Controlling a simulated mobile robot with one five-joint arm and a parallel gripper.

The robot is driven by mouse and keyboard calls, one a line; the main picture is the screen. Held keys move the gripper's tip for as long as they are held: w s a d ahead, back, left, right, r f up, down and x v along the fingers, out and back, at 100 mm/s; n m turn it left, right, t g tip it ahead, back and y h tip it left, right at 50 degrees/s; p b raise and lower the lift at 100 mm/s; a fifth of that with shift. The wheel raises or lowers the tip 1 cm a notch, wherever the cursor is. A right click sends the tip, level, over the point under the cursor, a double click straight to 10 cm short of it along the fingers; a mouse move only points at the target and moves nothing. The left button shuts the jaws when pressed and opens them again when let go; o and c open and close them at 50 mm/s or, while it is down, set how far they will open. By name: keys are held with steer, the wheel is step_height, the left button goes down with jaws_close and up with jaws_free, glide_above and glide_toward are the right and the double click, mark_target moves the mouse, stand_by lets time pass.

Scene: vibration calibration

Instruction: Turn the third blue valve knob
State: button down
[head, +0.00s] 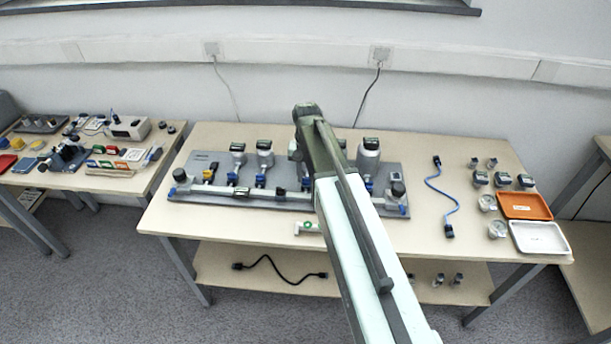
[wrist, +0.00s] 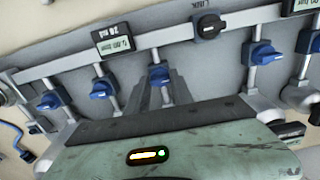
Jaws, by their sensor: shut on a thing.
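A grey board (head: 415,205) on the table carries a pipe manifold with several valves. In the wrist view a row of blue valve knobs runs across the pipe branches: one at the far left (wrist: 49,100), a second (wrist: 101,88), a third in the middle (wrist: 159,74), and others to the right (wrist: 264,53). My gripper (wrist: 163,88) is at the middle knob, third from the left in that view. Its grey fingers are closed about this knob, whose lower part is hidden. In the head view my arm hides the gripper and the board's middle.
A black-handled valve (wrist: 210,26) and a small display (wrist: 118,37) stand near the held knob. A blue cable (head: 441,197), an orange tray (head: 525,206) and a white tray (head: 539,238) lie to the right. A white-and-green item (head: 307,228) lies before the board.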

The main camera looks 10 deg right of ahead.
steer(key=m, duration=0.4)
steer(key=shift+m, duration=0.4)
steer(key=m, duration=0.4)
steer(key=shift+m, duration=0.3)
steer(key=m, duration=0.4)
steer(key=shift+m, duration=2.3)
steer(key=c, duration=1.1)
jaws_free()
